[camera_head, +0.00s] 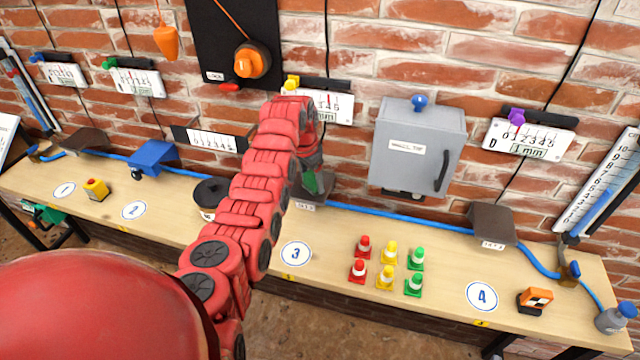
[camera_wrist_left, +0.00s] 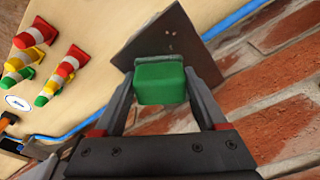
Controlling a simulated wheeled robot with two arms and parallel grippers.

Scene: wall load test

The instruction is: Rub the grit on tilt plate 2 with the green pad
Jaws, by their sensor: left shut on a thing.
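My left gripper (camera_head: 312,172) is at the wall side of the bench, partly hidden behind my red arm. In the left wrist view its two fingers (camera_wrist_left: 160,88) are shut on the green pad (camera_wrist_left: 160,84), one on each side. A dark brown-grey tilted plate (camera_wrist_left: 150,42) lies just beyond the pad, which overlaps its lower edge in the picture. I cannot tell whether they touch. A few small pale specks of grit (camera_wrist_left: 172,38) show on the plate. In the head view the green pad (camera_head: 310,184) shows just below the gripper. My right gripper is not in view.
Several red, yellow and green cones (camera_head: 388,264) stand on the bench right of disc 3 (camera_head: 296,254). A grey wall box (camera_head: 418,145) hangs right of the gripper. A blue hose (camera_head: 385,217) runs along the wall. Another brown plate (camera_head: 492,222) is farther right.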

